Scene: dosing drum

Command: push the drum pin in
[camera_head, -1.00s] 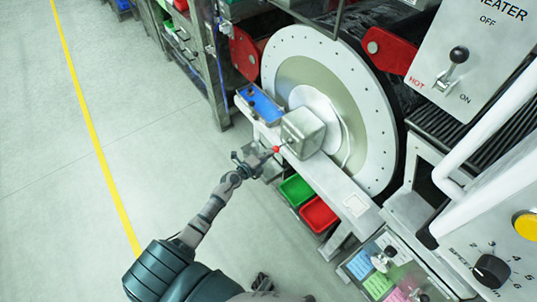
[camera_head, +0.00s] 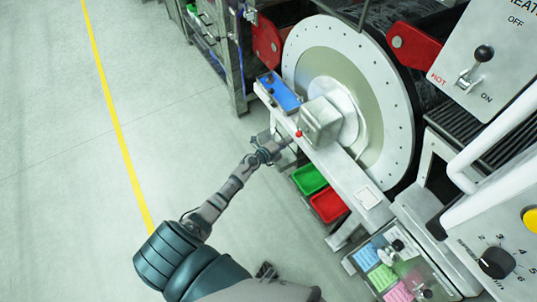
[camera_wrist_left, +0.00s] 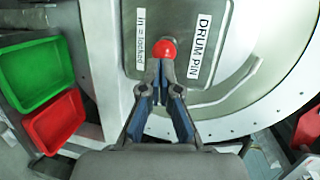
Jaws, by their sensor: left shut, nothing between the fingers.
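The drum pin's red ball knob (camera_head: 298,133) is at the near face of a grey metal box (camera_head: 320,123) in front of the large drum (camera_head: 345,95). In the left wrist view the knob (camera_wrist_left: 164,48) sits between the labels "DRUM PIN" and "in = locked". My left gripper (camera_head: 288,140) is shut and empty, its fingertips at the knob. In the wrist view its closed tips (camera_wrist_left: 162,70) point at the knob's lower edge and seem to touch it. The pin's shaft is hidden. My right gripper is not in view.
A green bin (camera_head: 309,179) and a red bin (camera_head: 328,204) sit below the pale ledge (camera_head: 350,178). A blue tray (camera_head: 280,93) lies on the ledge. A heater panel (camera_head: 490,50) and a speed knob (camera_head: 496,263) are at the right. Open floor lies left.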

